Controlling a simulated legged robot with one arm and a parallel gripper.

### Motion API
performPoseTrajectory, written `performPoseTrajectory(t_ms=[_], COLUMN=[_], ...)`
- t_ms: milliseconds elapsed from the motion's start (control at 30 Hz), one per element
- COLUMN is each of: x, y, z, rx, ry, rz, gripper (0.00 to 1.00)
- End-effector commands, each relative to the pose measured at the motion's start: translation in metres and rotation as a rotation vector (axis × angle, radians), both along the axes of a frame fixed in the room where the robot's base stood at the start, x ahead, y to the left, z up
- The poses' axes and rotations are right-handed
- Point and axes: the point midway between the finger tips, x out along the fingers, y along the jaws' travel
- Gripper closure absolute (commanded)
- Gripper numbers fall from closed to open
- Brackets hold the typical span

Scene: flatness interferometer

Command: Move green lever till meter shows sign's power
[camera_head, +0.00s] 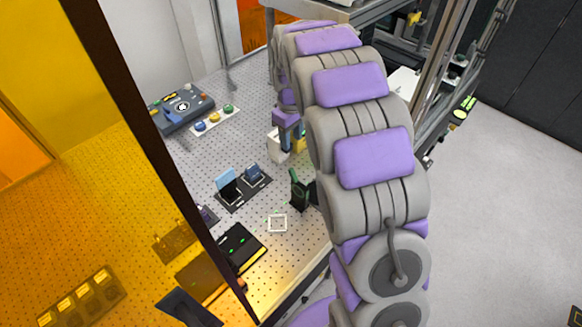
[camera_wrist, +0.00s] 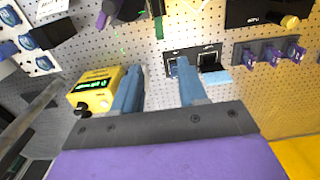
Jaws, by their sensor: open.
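A yellow meter box (camera_wrist: 95,92) with a lit green display and a black knob is at the left in the wrist view; its reading is too small to tell. Part of it also shows in the head view (camera_head: 300,143), beside my gripper. A dark green upright piece (camera_head: 295,178), seemingly the green lever, stands on a dark mount in the head view, partly near my arm. A green piece also shows at the top of the wrist view (camera_wrist: 154,8). My gripper (camera_wrist: 159,66) is open and empty above the perforated table, right of the meter. I cannot make out the sign.
A blue-grey control box (camera_head: 182,107) and a strip of coloured buttons (camera_head: 214,120) stand at the back left. Dark optic mounts (camera_head: 243,187) stand mid-table. An amber panel with a dark frame post (camera_head: 150,125) borders the left. Metal posts rise at the right.

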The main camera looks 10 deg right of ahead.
Motion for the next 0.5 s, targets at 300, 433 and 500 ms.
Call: performPoseTrajectory(t_ms=[300, 433, 500], x=[-0.002, -0.002, -0.002], y=[0.0, 0.0, -0.001], z=[-0.063, -0.088, -0.102], rx=[0.001, 0.001, 0.0], ry=[0.008, 0.008, 0.005], rz=[-0.001, -0.001, -0.001], gripper=[0.58, 0.58, 0.58])
